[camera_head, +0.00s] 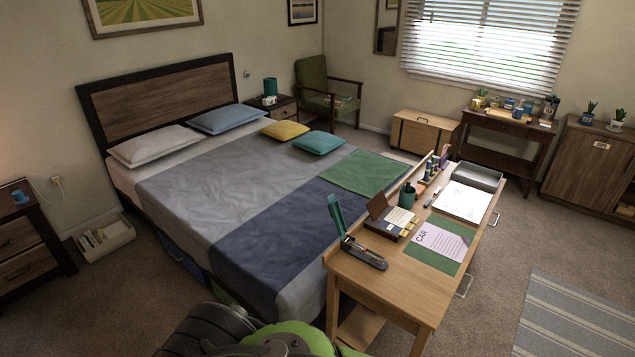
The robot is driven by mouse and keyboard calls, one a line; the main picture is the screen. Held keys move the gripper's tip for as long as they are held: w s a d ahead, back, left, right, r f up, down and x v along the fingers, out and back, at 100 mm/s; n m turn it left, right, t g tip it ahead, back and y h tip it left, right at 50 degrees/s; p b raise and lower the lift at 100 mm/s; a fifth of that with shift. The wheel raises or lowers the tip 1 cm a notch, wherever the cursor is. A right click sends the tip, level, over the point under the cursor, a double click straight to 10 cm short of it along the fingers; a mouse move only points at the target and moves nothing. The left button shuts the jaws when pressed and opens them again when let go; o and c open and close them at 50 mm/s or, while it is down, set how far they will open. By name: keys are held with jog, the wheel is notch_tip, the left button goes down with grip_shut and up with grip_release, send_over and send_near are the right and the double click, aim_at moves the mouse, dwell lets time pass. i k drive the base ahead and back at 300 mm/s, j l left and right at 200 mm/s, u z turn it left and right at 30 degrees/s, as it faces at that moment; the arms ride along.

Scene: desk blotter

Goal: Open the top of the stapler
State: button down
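The stapler stands at the near left corner of the wooden desk (385,287). Its dark base (364,254) lies along the desk top. Its teal top (336,214) stands raised steeply from the base's far left end, so the stapler looks open. Green and dark grey parts of my own body show at the bottom edge of the view, in front of the desk and clear of the stapler. My gripper's fingers cannot be made out in this view.
On the desk, a green blotter (423,256) with a paper sheet (441,241) lies right of the stapler. Behind it are a dark box with an open lid (378,206) and a teal cup (407,196). A bed (200,190) stands left.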

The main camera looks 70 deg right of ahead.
aim_at(335, 212)
jog(key=i+z, duration=0.75)
jog(key=i+j+z, duration=0.2)
jog(key=i+z, duration=0.2)
jog(key=i+j+z, duration=0.35)
jog(key=i+l+z, duration=0.15)
jog(key=z, duration=0.25)
jog(key=i+z, duration=0.75)
jog(key=k+l, duration=0.05)
jog(key=k, duration=0.05)
